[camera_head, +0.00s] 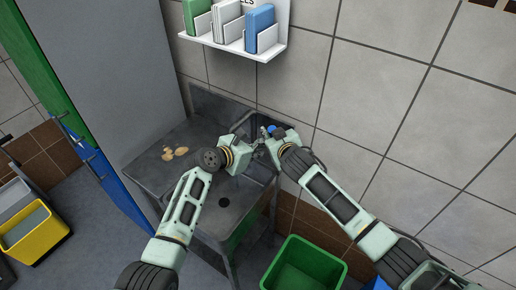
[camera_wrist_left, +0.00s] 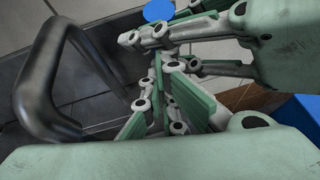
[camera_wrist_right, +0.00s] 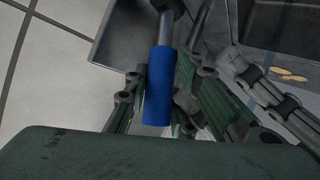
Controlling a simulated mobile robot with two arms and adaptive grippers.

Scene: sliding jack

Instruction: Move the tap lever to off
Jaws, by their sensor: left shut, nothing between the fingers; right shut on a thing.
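The tap lever has a blue grip (camera_wrist_right: 158,85), a cylinder on a grey rod. Its blue end also shows in the head view (camera_head: 271,129) and at the top of the left wrist view (camera_wrist_left: 158,10). My right gripper (camera_wrist_right: 157,108) is shut on the blue grip, with fingers on both sides of it. My left gripper (camera_wrist_left: 168,100) is shut and empty, close beside the right gripper's fingers. The tap's dark curved spout (camera_wrist_left: 42,75) is at the left of the left wrist view. In the head view, both grippers hide most of the tap.
The grey sink (camera_head: 245,205) lies below the arms, with several yellowish pieces (camera_head: 168,155) on its left drainboard. A green bin (camera_head: 303,268) stands on the floor at the front right. A white wall rack (camera_head: 238,45) holds folders above. The tiled wall is close behind the tap.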

